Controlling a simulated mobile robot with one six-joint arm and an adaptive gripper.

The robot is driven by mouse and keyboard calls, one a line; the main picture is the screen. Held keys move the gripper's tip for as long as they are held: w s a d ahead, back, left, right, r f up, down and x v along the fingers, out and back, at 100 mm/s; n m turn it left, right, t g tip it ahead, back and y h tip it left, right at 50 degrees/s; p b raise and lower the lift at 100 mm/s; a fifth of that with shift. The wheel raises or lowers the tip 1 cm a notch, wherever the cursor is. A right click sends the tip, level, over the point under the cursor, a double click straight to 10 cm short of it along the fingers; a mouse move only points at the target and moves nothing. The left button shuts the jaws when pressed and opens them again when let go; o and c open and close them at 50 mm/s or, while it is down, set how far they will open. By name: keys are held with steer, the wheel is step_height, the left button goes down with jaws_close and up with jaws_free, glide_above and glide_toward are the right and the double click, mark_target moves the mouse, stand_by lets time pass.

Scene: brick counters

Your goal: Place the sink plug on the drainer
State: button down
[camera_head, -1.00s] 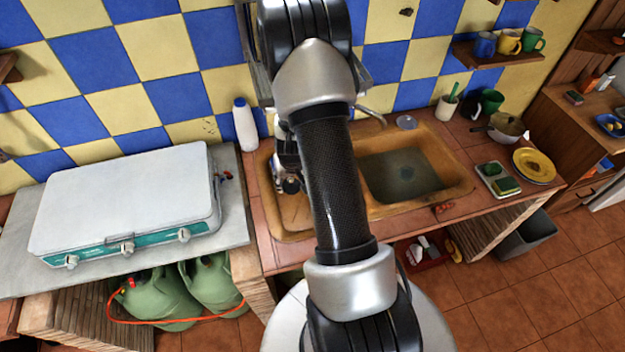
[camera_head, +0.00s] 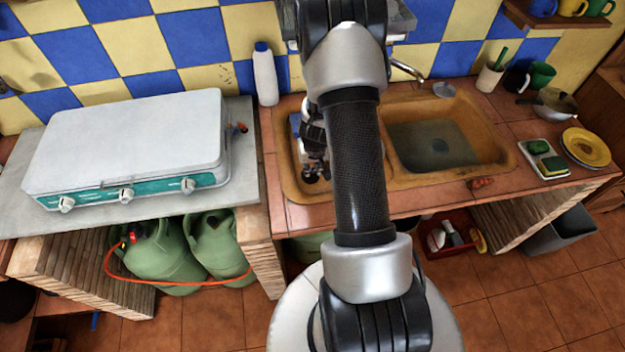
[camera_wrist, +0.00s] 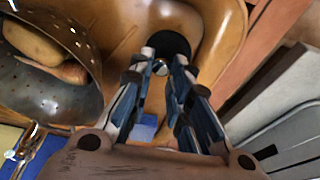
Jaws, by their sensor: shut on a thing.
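The sink plug (camera_wrist: 172,43), a black disc with a small metal knob, shows in the wrist view between my fingertips. My gripper (camera_wrist: 163,68) is closed on the knob. In the head view my gripper (camera_head: 314,172) is low over the left, ochre section of the sink (camera_head: 290,188), which looks like the drainer, near its front side. I cannot tell whether the plug touches the surface. My arm hides part of the left section.
A metal colander (camera_wrist: 45,95) holding potatoes and a carrot stands beside my gripper in the wrist view. A white bottle (camera_head: 265,75) and the white stove (camera_head: 130,140) are to the left. Sponges (camera_head: 545,158) and a yellow plate (camera_head: 586,147) lie at the right.

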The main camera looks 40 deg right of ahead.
mark_target(313, 177)
steer(key=f+b, duration=0.4)
steer(key=shift+s+a+f, duration=0.1)
steer(key=shift+s+a, duration=0.05)
steer(key=shift+a, duration=0.05)
steer(key=shift+s+a+f, duration=0.1)
steer(key=shift+s+f, duration=0.1)
steer(key=shift+s, duration=0.1)
steer(key=c, duration=1.4)
jaws_free()
steer(key=shift+w+d+f, duration=0.1)
steer(key=shift+w+d, duration=0.1)
steer(key=o, duration=0.4)
steer(key=shift+w, duration=0.1)
steer(key=shift+c, duration=0.2)
steer(key=shift+w+d, duration=0.1)
steer(key=shift+r, duration=0.2)
